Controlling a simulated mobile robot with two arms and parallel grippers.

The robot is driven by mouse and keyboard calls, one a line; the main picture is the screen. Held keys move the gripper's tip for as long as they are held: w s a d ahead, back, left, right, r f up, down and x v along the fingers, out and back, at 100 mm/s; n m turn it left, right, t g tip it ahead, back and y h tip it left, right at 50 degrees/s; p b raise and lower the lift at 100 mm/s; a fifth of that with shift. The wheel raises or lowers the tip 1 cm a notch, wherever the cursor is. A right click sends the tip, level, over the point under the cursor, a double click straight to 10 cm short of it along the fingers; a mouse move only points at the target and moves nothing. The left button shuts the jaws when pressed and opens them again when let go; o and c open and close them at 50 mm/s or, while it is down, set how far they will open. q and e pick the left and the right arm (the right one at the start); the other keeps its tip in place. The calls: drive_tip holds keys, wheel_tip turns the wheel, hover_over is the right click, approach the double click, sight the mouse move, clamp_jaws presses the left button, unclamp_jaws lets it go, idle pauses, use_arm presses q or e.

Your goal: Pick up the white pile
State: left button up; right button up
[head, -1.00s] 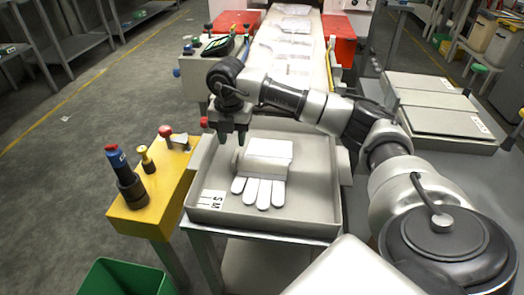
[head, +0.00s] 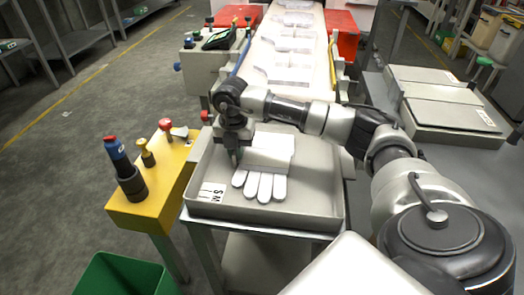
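The white pile (head: 264,168) is a stack of white gloves. It lies in the grey tray (head: 310,207), fingers pointing toward me and the flat cuff end away. My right gripper (head: 233,158) reaches down into the tray at the pile's left edge, pointing downward. Its fingers overlap in this view and partly cover that edge, so I cannot tell whether they are open or closed on the gloves. A white card marked S M (head: 212,193) lies in the tray's front left corner. My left gripper is out of view.
A conveyor belt (head: 290,60) with clear film pouches runs away behind the tray. A yellow stand (head: 160,200) with knobs and a blue-and-red post is to the left. A green bin (head: 125,275) is at the lower left. Flat grey boxes (head: 440,100) lie at the right.

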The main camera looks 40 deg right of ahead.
clamp_jaws()
